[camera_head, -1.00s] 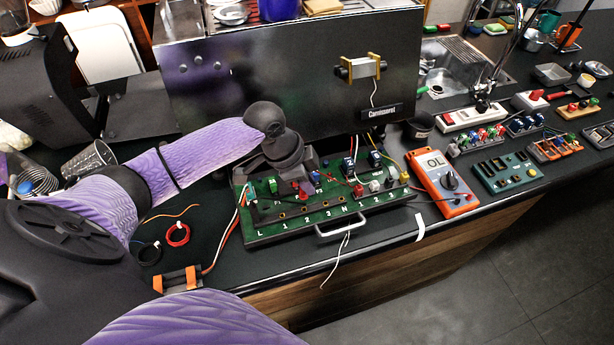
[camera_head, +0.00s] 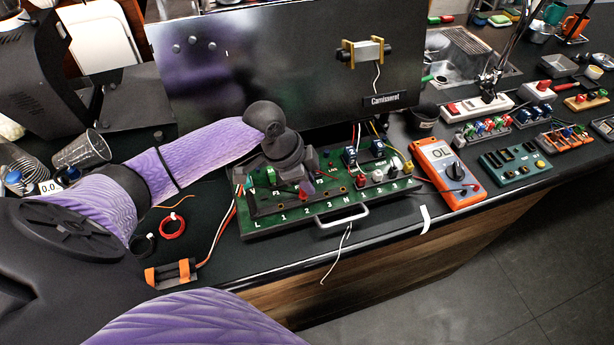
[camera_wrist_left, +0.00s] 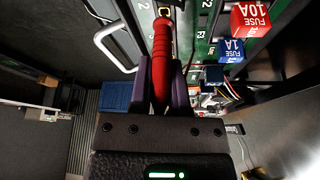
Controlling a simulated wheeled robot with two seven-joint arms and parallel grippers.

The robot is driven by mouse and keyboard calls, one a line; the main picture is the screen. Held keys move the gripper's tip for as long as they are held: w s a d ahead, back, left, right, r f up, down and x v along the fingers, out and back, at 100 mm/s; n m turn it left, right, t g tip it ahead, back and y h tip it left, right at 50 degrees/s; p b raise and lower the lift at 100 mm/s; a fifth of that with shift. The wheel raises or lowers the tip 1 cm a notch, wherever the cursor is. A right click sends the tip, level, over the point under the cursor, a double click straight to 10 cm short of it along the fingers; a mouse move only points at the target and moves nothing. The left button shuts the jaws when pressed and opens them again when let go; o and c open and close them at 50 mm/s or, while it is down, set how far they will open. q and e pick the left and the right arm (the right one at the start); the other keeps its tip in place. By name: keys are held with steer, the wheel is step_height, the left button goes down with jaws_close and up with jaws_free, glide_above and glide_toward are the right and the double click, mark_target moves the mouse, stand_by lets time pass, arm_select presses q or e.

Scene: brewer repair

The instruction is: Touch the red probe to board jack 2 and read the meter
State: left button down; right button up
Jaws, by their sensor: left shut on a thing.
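The green board (camera_head: 262,232) lies on the dark counter, with labels L, 1, 2, 3, N along its front edge. My left gripper (camera_head: 306,190) is low over the board's middle. In the left wrist view my left gripper (camera_wrist_left: 161,85) is shut on the red probe (camera_wrist_left: 162,45), which points toward a jack (camera_wrist_left: 164,10) beside a label 2. I cannot tell whether the tip touches. The orange meter (camera_head: 447,178) lies right of the board, and its screen reads OL. My right gripper is not in view.
A metal handle (camera_head: 342,217) sticks out at the board's front. Fuse blocks, red (camera_wrist_left: 250,18) and blue (camera_wrist_left: 231,50), stand on the board. The large dark brewer panel (camera_head: 270,80) rises behind it. A battery holder (camera_head: 171,273) lies front left. Other small boards fill the right counter.

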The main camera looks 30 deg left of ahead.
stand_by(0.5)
arm_select(q)
steer(key=shift+f+p, duration=0.3)
steer(key=shift+f, duration=0.4)
stand_by(0.7)
stand_by(1.6)
stand_by(1.1)
step_height(320, 180, up, 5)
steer(key=p, duration=0.5)
steer(key=shift+p, duration=0.4)
